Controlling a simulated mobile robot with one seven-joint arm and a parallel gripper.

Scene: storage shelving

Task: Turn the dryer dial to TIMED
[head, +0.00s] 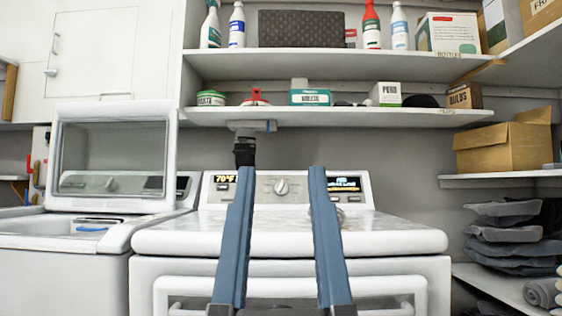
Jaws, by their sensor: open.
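The dryer (386,240) is the white machine in the middle of the head view. Its dial (282,187) is a round silver-grey knob at the centre of the back control panel (212,194). My gripper (278,172) shows as two long blue fingers, spread apart and empty. In the picture the dial lies between the two fingertips, but the fingers look nearer to me than the panel and I see no contact. The dial's markings are too small to read, so its setting cannot be told. Lit displays sit left and right of the dial.
A washer (60,240) with its lid raised stands left of the dryer. A low shelf (340,116) with boxes and tins hangs above the panel. A dark fitting (244,152) hangs below that shelf, left of the dial. The dryer top is clear.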

